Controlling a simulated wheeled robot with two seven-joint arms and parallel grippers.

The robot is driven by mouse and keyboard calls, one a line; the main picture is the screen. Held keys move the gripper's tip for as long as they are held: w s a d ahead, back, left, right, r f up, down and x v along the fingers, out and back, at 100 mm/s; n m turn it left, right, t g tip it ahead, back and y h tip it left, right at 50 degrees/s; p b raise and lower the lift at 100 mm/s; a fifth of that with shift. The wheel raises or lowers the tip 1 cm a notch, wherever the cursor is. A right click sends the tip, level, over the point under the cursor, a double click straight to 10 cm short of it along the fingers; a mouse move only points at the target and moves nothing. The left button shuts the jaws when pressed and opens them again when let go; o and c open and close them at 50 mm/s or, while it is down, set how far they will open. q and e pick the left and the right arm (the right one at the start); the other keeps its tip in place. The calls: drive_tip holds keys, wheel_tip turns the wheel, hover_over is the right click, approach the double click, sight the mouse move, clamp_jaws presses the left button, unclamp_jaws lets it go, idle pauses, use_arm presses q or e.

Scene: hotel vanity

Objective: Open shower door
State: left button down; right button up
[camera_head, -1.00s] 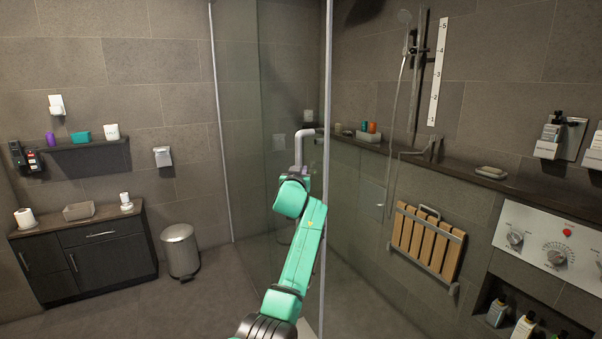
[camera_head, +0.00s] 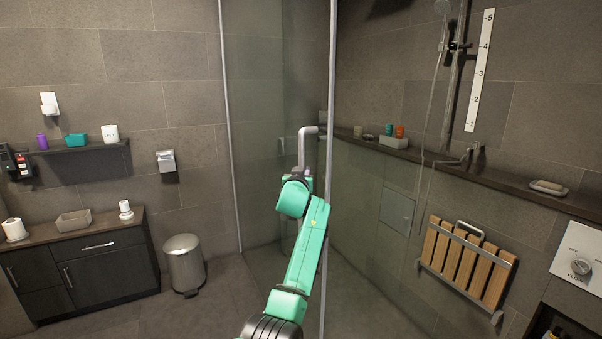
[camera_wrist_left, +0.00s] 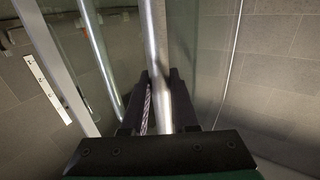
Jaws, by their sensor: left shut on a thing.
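The shower door (camera_head: 265,150) is a clear glass panel with metal edges, upright at the middle of the head view. Its grey metal handle (camera_head: 302,147) bends out near the right edge. My teal left arm reaches up to this handle from the bottom. Its wrist hides the fingers there. In the left wrist view, my left gripper (camera_wrist_left: 160,92) has its dark fingers shut around the handle bar (camera_wrist_left: 152,35). The glass and a pale metal edge (camera_wrist_left: 52,62) show beside it. I cannot tell how far the door is open. My right gripper is in neither view.
A slatted wooden seat (camera_head: 465,262) hangs on the right wall below a ledge (camera_head: 440,166). A metal bin (camera_head: 184,262) and dark cabinet (camera_head: 95,265) stand at the left. Bare floor (camera_head: 225,295) lies left of the door.

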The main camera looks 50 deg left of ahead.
use_arm(q)
drive_tip(key=shift+s+d+r, duration=0.1)
drive_tip(key=shift+d+r, duration=0.05)
drive_tip(key=c, duration=0.7)
unclamp_jaws()
drive_tip(key=shift+r, duration=0.15)
drive_tip(key=shift+s+d, duration=0.1)
drive_tip(key=b+v, duration=0.3)
drive_tip(key=v, duration=1.1)
drive_tip(key=shift+s, duration=0.2)
